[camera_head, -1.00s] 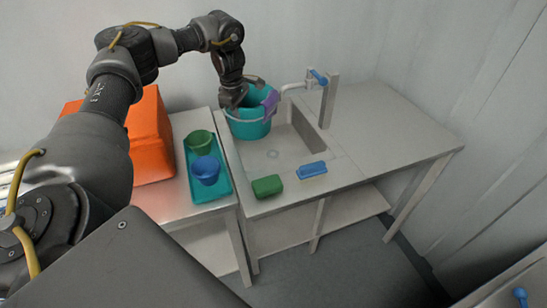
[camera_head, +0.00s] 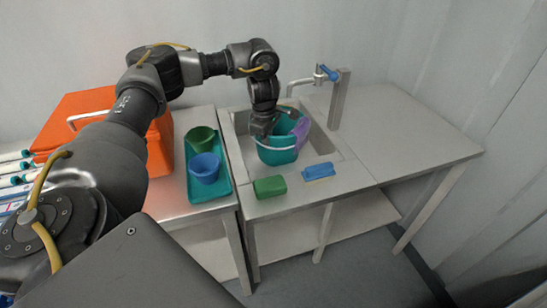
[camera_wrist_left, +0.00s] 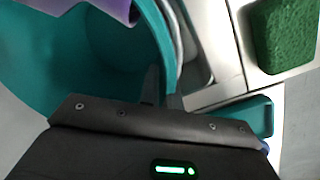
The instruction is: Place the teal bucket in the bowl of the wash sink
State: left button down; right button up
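The teal bucket (camera_head: 277,155) is upright, inside the outline of the wash sink's bowl (camera_head: 324,142) in the head view. I cannot tell whether its base touches the bowl floor. A purple cloth (camera_head: 301,132) hangs over its rim, and a pale handle band crosses its front. My left gripper (camera_head: 264,132) points down at the bucket's near-left rim. In the left wrist view the bucket (camera_wrist_left: 100,45) fills the upper left, and a dark finger (camera_wrist_left: 151,86) is inside against its wall; the other finger is mostly hidden. The gripper looks shut on the rim. My right gripper is out of view.
A green sponge (camera_head: 270,187) and a blue brush (camera_head: 319,171) lie on the sink's front edge. A tap post (camera_head: 339,100) stands behind right.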

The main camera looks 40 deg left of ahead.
aim_at(269, 165)
pick_arm(q)
notch_tip(269, 165, down, 3)
jog(key=shift+w+a, duration=0.1)
jog(key=shift+w, duration=0.05)
notch_tip(269, 165, down, 3)
jog(key=shift+f+b, duration=0.2)
jog(key=shift+b, duration=0.25)
jog(key=shift+f, duration=0.4)
jog(key=shift+r, duration=0.1)
jog(key=shift+f, duration=0.2)
jog(key=c, duration=1.6)
grip_release()
